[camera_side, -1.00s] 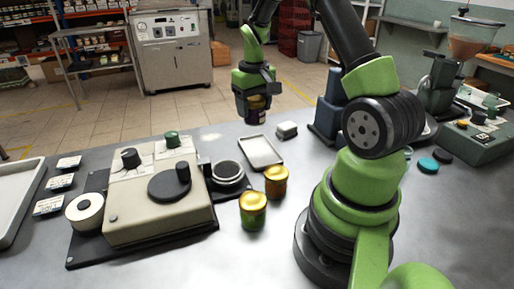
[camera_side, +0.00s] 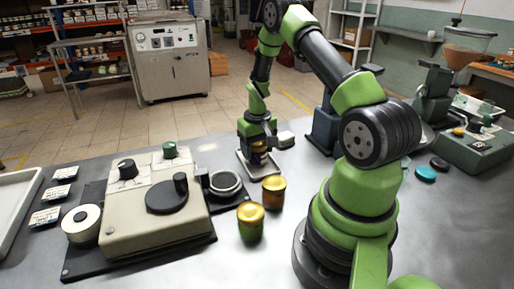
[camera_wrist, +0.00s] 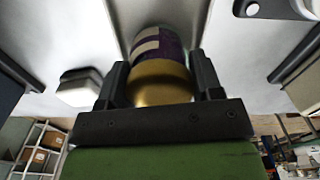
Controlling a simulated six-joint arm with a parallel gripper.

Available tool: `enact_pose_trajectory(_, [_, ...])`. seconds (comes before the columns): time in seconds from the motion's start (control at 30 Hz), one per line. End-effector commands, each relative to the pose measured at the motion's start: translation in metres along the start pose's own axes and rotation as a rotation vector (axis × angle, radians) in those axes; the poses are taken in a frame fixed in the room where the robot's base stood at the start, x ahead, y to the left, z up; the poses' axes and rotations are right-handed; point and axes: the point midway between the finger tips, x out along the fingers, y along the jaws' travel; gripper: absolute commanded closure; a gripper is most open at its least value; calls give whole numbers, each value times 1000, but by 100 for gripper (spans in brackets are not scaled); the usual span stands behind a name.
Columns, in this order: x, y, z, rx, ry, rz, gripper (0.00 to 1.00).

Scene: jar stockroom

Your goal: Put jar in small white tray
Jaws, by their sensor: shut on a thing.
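A jar with a gold lid and a purple and white label (camera_wrist: 158,45) is held between the fingers of my gripper (camera_wrist: 158,80). In the side view the jar (camera_side: 259,158) is low over the small white tray (camera_side: 272,172), within its outline. I cannot tell whether its base touches the tray floor. My gripper (camera_side: 258,146) is shut on the jar and points down. The arm and jar hide much of the tray.
Two gold-lidded jars (camera_side: 250,222) (camera_side: 274,190) stand in front of the tray. A beige machine (camera_side: 158,205) with a round dial sits to the left. A small white-topped block (camera_side: 285,139) is just behind the tray, and it also shows in the wrist view (camera_wrist: 79,87).

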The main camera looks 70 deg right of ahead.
Motion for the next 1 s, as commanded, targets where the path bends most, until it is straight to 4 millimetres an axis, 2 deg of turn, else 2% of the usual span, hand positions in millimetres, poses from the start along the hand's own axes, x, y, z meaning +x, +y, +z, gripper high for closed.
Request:
enact_pose_trajectory(0.17, [3,0,0,0,0,0,70])
enact_pose_trajectory(0.2, [3,0,0,0,0,0,33])
enact_pose_trajectory(0.3, [3,0,0,0,0,0,15])
enact_pose_trajectory(0.57, [2,0,0,0,0,0,15])
enact_pose_trajectory(0.67, [-5,0,-1,-1,2,0,15])
enact_pose_trajectory(0.77, [-20,0,-1,-1,5,0,15])
enact_pose_trajectory(1.0, [-74,0,-1,0,6,-1,15])
